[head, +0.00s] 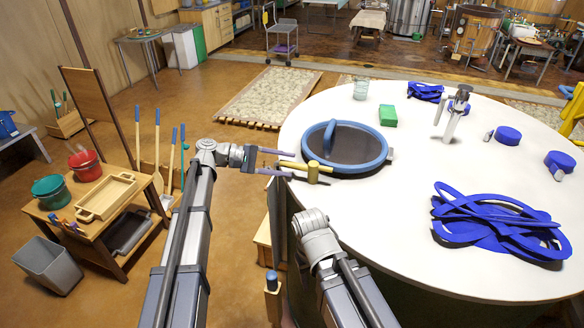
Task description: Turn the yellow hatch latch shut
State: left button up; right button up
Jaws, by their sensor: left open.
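The yellow latch (313,173) is at the left edge of the round hatch, by its blue rim (373,163). It has a short upright post and a bar that points left, out past the table edge. My left gripper (289,164) is open just left of the latch. Its two fingers point right, and the bar's left end appears between them; whether they touch cannot be told. The hatch shows a dark, see-through middle inside the rim. My right arm's bent joint shows at bottom centre, but its gripper is not in view.
The round white table (410,235) holds a green block (388,115), a glass (361,88), a metal tap-like fixture (457,112), blue round pieces (508,135) and a blue strap coil (495,222). A wooden bench (100,205) with pots stands left.

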pick_arm(q)
jog(key=shift+x, duration=1.2)
jog(key=shift+c, duration=0.4)
grip_shut()
